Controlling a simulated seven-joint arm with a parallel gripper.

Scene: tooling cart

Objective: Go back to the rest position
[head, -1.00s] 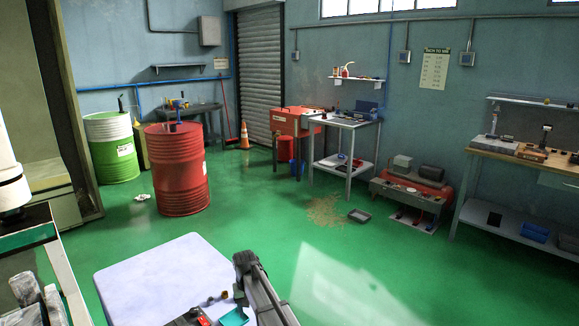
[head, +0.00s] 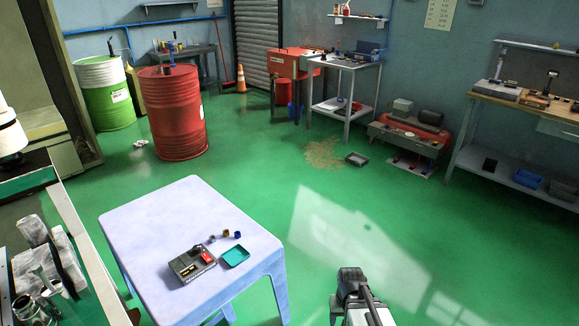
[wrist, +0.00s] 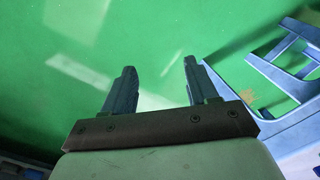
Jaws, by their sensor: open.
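My gripper (wrist: 160,88) shows in the wrist view with its two fingers apart and nothing between them, over bare green floor. In the head view my gripper and wrist (head: 352,280) are at the bottom, to the right of the pale table (head: 150,225) and clear of it. What lies at its fingertips cannot be made out there.
On the pale table are a grey device (head: 192,264), a teal tray (head: 236,257) and several small round pieces (head: 225,234). A cluttered bench (head: 85,285) stands at the left. A red barrel (head: 178,115) stands behind the table.

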